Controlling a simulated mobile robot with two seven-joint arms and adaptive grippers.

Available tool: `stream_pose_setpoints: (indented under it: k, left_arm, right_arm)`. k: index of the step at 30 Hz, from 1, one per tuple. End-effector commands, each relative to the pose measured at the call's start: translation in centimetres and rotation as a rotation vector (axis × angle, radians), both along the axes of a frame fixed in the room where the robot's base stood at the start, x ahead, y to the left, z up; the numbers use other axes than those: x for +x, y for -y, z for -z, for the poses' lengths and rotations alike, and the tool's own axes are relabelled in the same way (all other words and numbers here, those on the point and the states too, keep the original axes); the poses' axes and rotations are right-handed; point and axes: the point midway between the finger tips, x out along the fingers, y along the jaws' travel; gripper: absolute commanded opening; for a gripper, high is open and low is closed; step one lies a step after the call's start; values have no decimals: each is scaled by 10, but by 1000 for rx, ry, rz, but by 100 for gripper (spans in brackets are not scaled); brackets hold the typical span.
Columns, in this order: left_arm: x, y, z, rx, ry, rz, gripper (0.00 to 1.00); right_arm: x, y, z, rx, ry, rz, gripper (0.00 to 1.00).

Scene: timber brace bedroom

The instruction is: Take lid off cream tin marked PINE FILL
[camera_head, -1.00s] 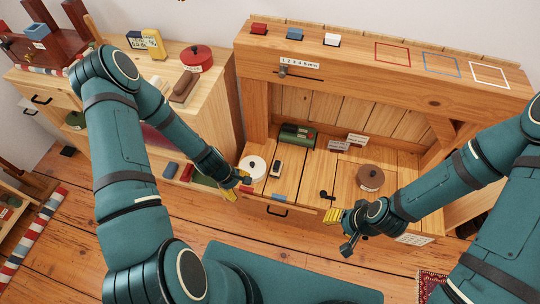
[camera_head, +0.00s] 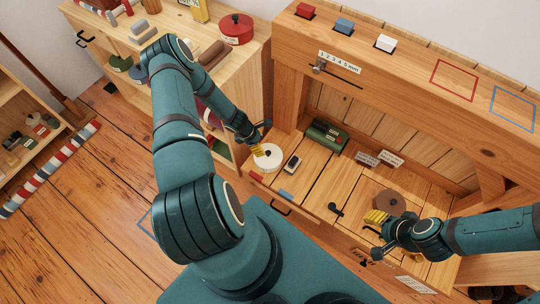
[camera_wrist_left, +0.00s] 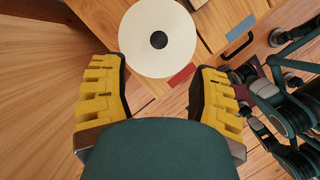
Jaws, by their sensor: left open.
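The cream tin's round pale lid (camera_head: 270,160) with a dark centre knob shows at the left end of the wooden bench floor. It also fills the top middle of the left wrist view (camera_wrist_left: 150,62). The tin's side and any PINE FILL lettering are hidden or too small to read. My left gripper (camera_head: 257,148) is open at the tin's edge in the head view. In the wrist view its two yellow fingers (camera_wrist_left: 160,75) are spread apart, with the lid just beyond and between the tips; I see no grip on it.
A small dark block (camera_head: 292,164) lies right of the tin, with a green box (camera_head: 325,135) behind. Red and blue patches mark the bench's front edge. Bench uprights and a high shelf stand behind.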

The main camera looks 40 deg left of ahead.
Motion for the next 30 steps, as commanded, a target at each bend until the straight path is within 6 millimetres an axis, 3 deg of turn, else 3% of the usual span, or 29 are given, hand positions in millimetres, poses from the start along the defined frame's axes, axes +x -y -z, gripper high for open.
stream_pose_setpoints:
  k: [3,13,21,30]
  left_arm:
    - [6,6,22,0,0,1,61]
    - [14,13,46,1,1,3,61]
    - [24,21,82,1,-1,3,61]
    - [26,22,87,1,0,2,61]
  right_arm:
    - [2,0,8,0,4,1,47]
    - [3,0,15,-2,8,2,47]
    - [6,1,30,-3,14,4,47]
    - [7,1,30,-3,15,4,47]
